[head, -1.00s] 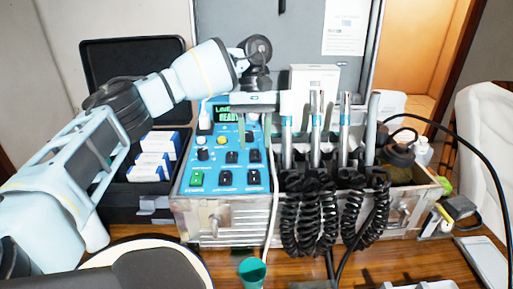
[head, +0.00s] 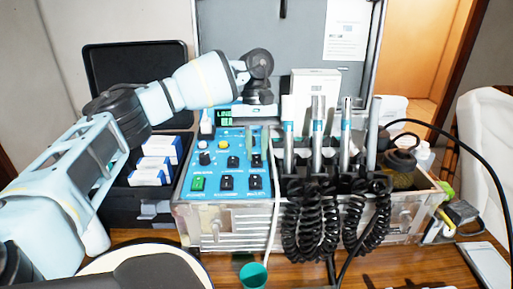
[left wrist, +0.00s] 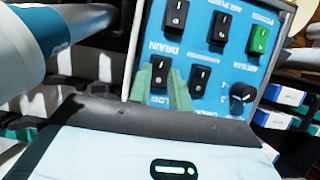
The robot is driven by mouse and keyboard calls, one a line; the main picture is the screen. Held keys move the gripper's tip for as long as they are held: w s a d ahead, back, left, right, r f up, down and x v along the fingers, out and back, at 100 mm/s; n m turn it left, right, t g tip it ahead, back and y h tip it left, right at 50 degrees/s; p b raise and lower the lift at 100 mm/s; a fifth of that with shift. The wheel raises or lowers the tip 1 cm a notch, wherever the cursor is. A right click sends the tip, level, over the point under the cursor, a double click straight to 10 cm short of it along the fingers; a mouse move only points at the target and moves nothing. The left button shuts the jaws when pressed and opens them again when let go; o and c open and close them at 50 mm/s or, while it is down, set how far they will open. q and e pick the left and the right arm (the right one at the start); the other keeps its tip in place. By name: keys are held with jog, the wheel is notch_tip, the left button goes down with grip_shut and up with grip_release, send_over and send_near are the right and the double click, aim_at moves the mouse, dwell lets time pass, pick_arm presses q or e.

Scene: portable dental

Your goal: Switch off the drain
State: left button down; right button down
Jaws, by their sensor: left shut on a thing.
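The blue control panel (head: 214,170) carries a green rocker switch (head: 198,184), several black ones and knobs. In the left wrist view it shows upside down, and the DRAIN label (left wrist: 174,47) lies between two black rocker switches. One of these (left wrist: 160,73) is right beside my fingertips, and I take it for the drain switch. My left gripper (head: 251,146) points down at the panel's right rear part. In the left wrist view its greenish fingers (left wrist: 180,78) are close together. What they hold, and whether they touch the switch, I cannot make out. My right gripper is not in view.
Dental handpieces (head: 318,130) with black coiled cords (head: 305,220) stand right of the panel. A black case (head: 115,205) with white-and-blue boxes (head: 160,157) is on the left.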

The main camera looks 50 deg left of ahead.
pick_arm(q)
jog(key=shift+w+a+r+g+h+p, duration=0.2)
jog(key=shift+g+h+p, duration=0.55)
jog(key=shift+p, duration=0.65)
jog(key=shift+f+h+p, duration=0.15)
jog(key=shift+h+p, duration=0.1)
jog(key=shift+p, duration=0.45)
jog(key=shift+f, duration=0.1)
jog(key=c, duration=1.3)
grip_release()
jog(key=shift+a, duration=0.1)
